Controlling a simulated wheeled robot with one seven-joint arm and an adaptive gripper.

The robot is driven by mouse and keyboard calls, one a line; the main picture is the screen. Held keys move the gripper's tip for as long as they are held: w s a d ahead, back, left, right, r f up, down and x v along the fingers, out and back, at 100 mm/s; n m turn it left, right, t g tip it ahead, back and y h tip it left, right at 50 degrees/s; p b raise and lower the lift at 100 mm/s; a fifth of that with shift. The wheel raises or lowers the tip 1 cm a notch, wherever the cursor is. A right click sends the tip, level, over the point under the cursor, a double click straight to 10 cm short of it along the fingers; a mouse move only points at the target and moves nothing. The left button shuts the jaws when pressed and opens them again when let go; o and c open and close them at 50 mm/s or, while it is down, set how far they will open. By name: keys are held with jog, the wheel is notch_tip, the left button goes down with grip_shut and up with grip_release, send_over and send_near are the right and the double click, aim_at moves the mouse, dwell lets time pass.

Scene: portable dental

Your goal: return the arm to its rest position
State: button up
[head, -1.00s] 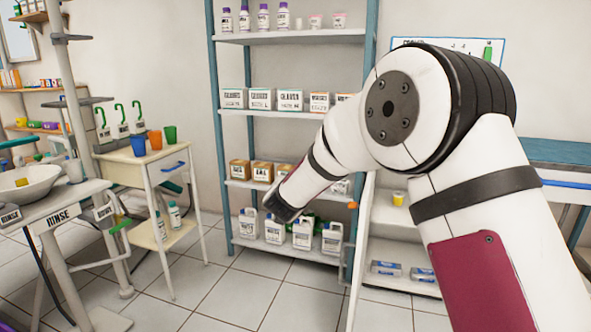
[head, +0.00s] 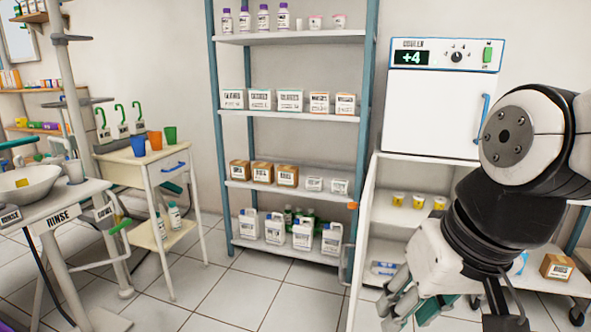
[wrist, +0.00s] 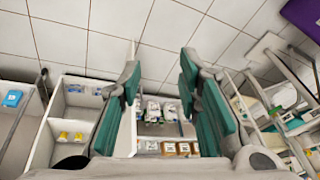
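My gripper (head: 408,302) is at the lower right of the head view, with my arm folded down on that side. It hangs in front of the low white shelf unit under the cooler. In the wrist view, the gripper (wrist: 160,85) has its two green-padded fingers spread well apart. Nothing is held between them; only the floor and the distant shelf rack show through the gap. Part of the gripper's far side is hidden by the wrist in the head view.
A tall shelf rack (head: 290,114) with bottles and boxes stands at the back. A white cooler (head: 433,105) reading +4 sits on the low shelf unit (head: 385,205). A cart (head: 150,178) with cups and a rinse station (head: 75,210) are left. Floor (head: 235,300) ahead is clear.

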jog(key=s+d+f+m+g+h, duration=0.1)
jog(key=s+d+g, duration=0.15)
jog(key=s, duration=0.55)
jog(key=s+d+f+g+h, duration=0.1)
jog(key=s+d+f, duration=0.15)
jog(key=s, duration=0.45)
notch_tip(320, 180, up, 38)
jog(key=t+p, duration=0.4)
jog(key=p, duration=3.1)
jog(key=shift+d+p, duration=0.35)
jog(key=shift+p, duration=0.05)
